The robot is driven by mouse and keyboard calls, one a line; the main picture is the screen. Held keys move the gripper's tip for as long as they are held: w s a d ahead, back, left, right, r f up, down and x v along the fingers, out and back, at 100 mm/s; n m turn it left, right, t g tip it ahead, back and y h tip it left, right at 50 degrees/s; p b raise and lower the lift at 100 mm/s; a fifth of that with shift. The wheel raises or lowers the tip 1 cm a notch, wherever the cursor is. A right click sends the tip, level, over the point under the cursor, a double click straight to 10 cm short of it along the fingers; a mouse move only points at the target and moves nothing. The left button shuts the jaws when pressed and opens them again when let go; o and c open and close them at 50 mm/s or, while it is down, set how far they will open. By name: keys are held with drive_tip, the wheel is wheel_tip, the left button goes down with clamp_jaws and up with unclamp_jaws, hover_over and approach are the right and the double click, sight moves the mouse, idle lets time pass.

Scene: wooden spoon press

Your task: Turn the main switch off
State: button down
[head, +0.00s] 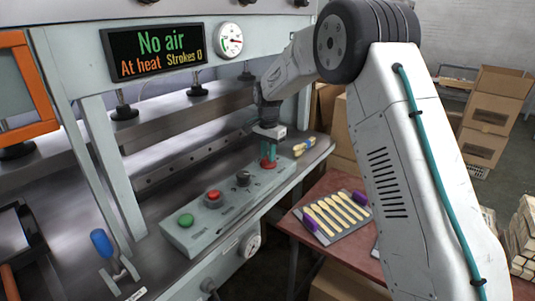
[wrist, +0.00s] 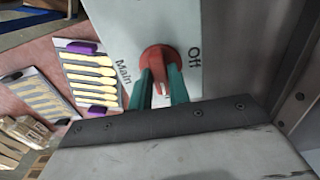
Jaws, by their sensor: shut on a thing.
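The main switch is a red rotary knob (wrist: 158,54) on the pale panel, with the words Main and Off printed on either side of it. It also shows at the right end of the control box in the head view (head: 268,163). My gripper (wrist: 163,88) has its two green fingers shut on the knob's handle, one on each side. In the head view my gripper (head: 268,150) reaches down onto the knob from above. The fingers hide part of the handle, so I cannot tell exactly which word it points to.
The control box (head: 182,243) also carries a green button (head: 186,220), a red button (head: 214,194) and a black knob (head: 243,178). The display (head: 153,52) reads No air, At heat, Strokes 0. A tray of wooden spoons (head: 335,236) lies on the red table.

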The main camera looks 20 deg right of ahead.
drive_tip(key=shift+n, duration=0.4)
drive_tip(key=n, duration=0.3)
drive_tip(key=shift+n, duration=0.3)
drive_tip(key=n, duration=0.4)
drive_tip(key=shift+s+n, duration=0.1)
drive_tip(key=shift+n, duration=0.2)
drive_tip(key=n, duration=0.4)
drive_tip(key=shift+d, duration=0.1)
drive_tip(key=shift+n, duration=2.4)
drive_tip(key=c, duration=1.3)
unclamp_jaws()
